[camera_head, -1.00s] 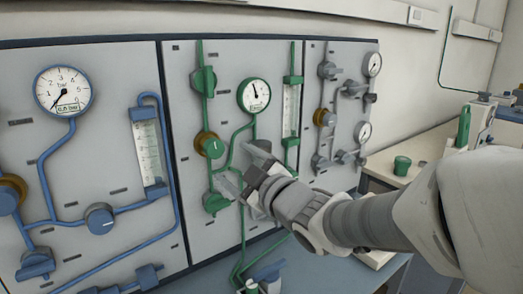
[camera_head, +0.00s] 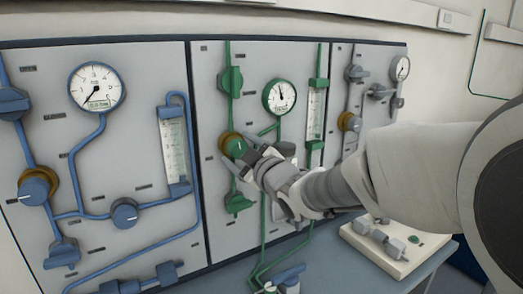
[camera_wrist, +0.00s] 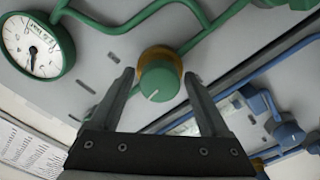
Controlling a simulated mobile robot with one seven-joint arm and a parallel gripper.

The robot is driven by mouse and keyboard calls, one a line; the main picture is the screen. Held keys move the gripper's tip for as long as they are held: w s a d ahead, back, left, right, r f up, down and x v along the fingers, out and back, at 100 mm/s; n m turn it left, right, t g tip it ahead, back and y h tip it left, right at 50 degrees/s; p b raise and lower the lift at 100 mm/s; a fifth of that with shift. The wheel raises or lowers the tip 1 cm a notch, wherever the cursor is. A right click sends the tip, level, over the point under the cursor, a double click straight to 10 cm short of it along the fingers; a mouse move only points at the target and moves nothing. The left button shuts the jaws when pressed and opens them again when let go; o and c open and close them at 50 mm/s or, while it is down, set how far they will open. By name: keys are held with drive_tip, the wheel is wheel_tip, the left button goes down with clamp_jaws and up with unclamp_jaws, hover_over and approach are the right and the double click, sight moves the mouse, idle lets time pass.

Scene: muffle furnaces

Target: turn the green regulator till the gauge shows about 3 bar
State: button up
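The green regulator (camera_head: 235,146), a green knob on a brass collar, sits on the middle panel. In the wrist view the green regulator (camera_wrist: 158,80) lies between and beyond the two fingers, with a white mark on its face. My gripper (camera_wrist: 158,85) is open, its fingers on either side of the knob; I cannot tell whether they touch it. In the head view my gripper (camera_head: 242,162) is close to the regulator and partly covers it. The green-rimmed gauge (camera_head: 280,97) has its needle pointing nearly straight up; its numbers are too small to read. It also shows in the wrist view (camera_wrist: 33,46).
A blue-piped panel (camera_head: 100,190) with a gauge and several knobs is on the left. A grey-piped panel (camera_head: 346,90) is on the right. Green pipes and valves surround the regulator. A bench (camera_head: 225,272) lies below, with a pale box (camera_head: 385,245) on it.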

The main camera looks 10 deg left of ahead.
drive_tip(key=c, duration=1.2)
drive_tip(key=shift+o, duration=0.2)
drive_tip(key=shift+m, duration=1.3)
drive_tip(key=o, duration=1.4)
drive_tip(key=shift+c, duration=0.2)
drive_tip(key=p+v, duration=0.1)
drive_tip(key=v, duration=1.6)
drive_tip(key=shift+s+d, duration=0.2)
